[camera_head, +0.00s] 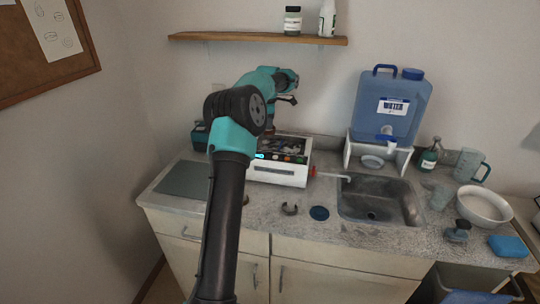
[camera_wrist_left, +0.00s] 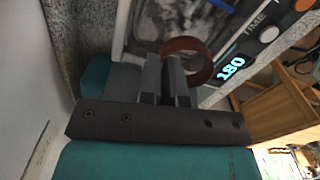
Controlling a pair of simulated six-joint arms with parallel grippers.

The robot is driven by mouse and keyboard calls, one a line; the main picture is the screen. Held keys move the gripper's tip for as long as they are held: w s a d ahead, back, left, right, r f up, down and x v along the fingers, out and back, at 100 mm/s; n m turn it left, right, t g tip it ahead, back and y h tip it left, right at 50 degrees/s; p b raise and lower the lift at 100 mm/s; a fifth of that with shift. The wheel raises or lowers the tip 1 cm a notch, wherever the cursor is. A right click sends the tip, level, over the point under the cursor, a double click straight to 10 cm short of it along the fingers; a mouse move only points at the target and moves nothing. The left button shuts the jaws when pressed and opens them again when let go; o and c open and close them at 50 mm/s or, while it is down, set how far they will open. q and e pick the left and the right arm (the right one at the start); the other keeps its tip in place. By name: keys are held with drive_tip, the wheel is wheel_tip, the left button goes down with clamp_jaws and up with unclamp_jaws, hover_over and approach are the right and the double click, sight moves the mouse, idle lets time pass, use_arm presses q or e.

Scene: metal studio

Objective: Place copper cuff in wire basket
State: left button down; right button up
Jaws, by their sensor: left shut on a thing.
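The copper cuff (camera_wrist_left: 187,60), a reddish-brown open band, is between the fingertips of my left gripper (camera_wrist_left: 173,82), which is shut on it. In the head view this gripper is mostly hidden behind my own arm, above the white cleaner. The white cleaner (camera_head: 276,176) stands on the counter with its open top under the gripper. The wire basket seems to be in that top, but its wires are too small to make out. The wrist view shows the cleaner's tank edge and its lit display (camera_wrist_left: 231,67) close to the cuff. My right gripper is not in view.
A dark open cuff (camera_head: 290,209) and a dark blue disc (camera_head: 319,213) lie on the counter in front of the cleaner. The sink (camera_head: 377,199) is to the right, below a blue water container (camera_head: 390,105). A grey mat (camera_head: 186,180) lies at left.

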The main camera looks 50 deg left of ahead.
use_arm(q)
hover_over(268, 145)
drive_tip(key=s+d, duration=0.2)
drive_tip(key=shift+w+f, duration=0.15)
drive_tip(key=shift+f, duration=3)
drive_tip(key=shift+d+f, duration=0.1)
drive_tip(key=shift+f, duration=1.8)
drive_tip(key=shift+f, duration=0.1)
drive_tip(key=c, duration=1.6)
unclamp_jaws()
wheel_tip(268, 145, up, 12)
drive_tip(key=shift+r, duration=0.15)
